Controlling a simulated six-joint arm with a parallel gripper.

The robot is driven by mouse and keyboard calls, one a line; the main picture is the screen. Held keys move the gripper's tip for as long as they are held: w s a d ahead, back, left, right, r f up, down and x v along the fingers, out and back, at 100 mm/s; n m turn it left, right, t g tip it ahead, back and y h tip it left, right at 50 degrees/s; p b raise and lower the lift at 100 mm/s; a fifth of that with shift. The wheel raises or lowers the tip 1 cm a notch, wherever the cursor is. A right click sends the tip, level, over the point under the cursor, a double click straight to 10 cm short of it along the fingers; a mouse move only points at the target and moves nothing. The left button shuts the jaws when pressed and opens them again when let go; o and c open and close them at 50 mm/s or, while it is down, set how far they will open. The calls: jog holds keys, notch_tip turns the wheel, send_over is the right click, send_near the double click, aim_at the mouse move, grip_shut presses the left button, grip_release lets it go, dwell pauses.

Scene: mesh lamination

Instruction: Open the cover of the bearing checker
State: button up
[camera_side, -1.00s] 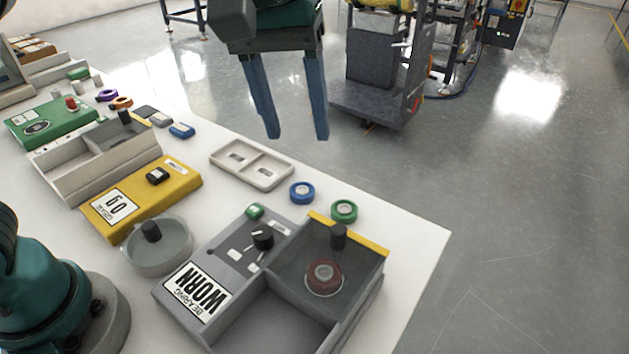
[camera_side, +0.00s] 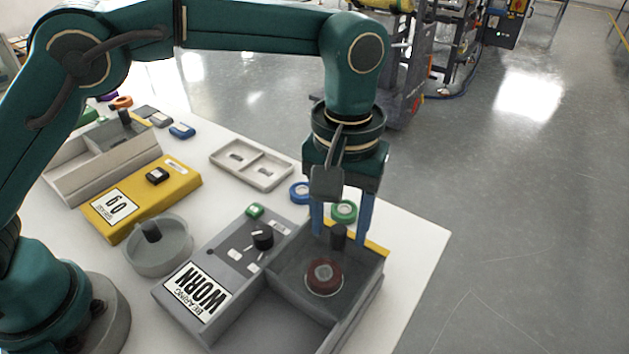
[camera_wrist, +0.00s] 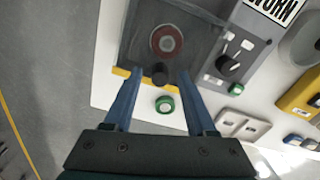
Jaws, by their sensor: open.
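The bearing checker (camera_side: 217,262) is a grey box at the front right of the table, with a label reading "BEARING WORN". Its see-through cover (camera_side: 290,267) lies closed over the rear compartment, and a dark red ring-shaped bearing (camera_side: 324,277) shows beneath it. A black knob (camera_side: 338,236) stands on the cover near its yellow-edged side. My gripper (camera_side: 340,240) is open and points down, its blue fingers on either side of the knob in the side view. In the wrist view the knob (camera_wrist: 159,74) lies between and beyond the fingertips (camera_wrist: 160,78). I cannot tell whether the fingers touch it.
Green ring (camera_side: 344,211) and blue ring (camera_side: 300,192) lie close behind the checker. A beige two-pocket tray (camera_side: 251,164), a yellow box (camera_side: 140,200) and a round grey container (camera_side: 158,250) stand to the left. The table's right edge is near.

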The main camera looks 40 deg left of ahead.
jog(key=shift+f, duration=0.3)
grip_shut()
dwell(1.3)
